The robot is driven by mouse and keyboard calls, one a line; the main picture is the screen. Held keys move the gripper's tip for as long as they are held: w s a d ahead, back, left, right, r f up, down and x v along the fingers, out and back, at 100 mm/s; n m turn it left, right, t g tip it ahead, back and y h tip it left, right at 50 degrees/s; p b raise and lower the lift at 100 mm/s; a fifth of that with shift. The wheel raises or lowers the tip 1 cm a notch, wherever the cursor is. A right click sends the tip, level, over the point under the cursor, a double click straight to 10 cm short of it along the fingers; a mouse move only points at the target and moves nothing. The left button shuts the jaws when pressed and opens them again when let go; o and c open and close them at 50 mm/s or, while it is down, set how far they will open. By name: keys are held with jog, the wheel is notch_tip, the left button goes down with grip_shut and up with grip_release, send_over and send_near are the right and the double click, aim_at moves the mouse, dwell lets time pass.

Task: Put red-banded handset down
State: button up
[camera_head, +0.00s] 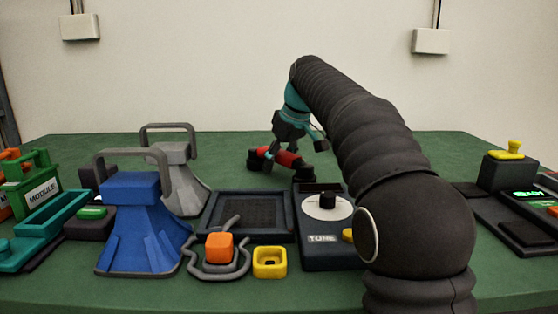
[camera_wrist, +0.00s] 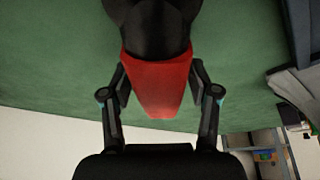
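The red-banded handset (camera_head: 288,158) has dark ends and a red middle. In the head view it is behind the TUNE unit, low over the green table; I cannot tell whether it touches the table. In the wrist view its red band (camera_wrist: 160,88) lies between the two fingers of my gripper (camera_wrist: 159,76), which press close on both sides. In the head view my gripper (camera_head: 303,143) reaches down to the handset from above. One dark end of the handset fills the top of the wrist view.
The TUNE unit (camera_head: 325,250) with a dial stands in front of the handset. A dark tray (camera_head: 205,230), an orange cube (camera_head: 219,247), a yellow block (camera_head: 269,262) and blue (camera_head: 130,220) and grey (camera_head: 184,190) handled stands are left. A READY unit (camera_head: 530,205) is right. Table behind is clear.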

jog(key=p+v, duration=0.3)
jog(key=v, duration=0.8)
jog(key=shift+r, duration=0.45)
jog(key=shift+o, duration=0.5)
jog(key=p+v, duration=0.2)
jog(key=v, duration=0.1)
jog(key=shift+a+r+p, duration=0.1)
jog(key=shift+r+p, duration=0.3)
jog(key=x, duration=0.9)
jog(key=shift+b+x, duration=0.45)
jog(key=shift+x, duration=2.05)
jog(key=shift+w, duration=0.1)
jog(key=shift+f, duration=0.2)
grip_shut()
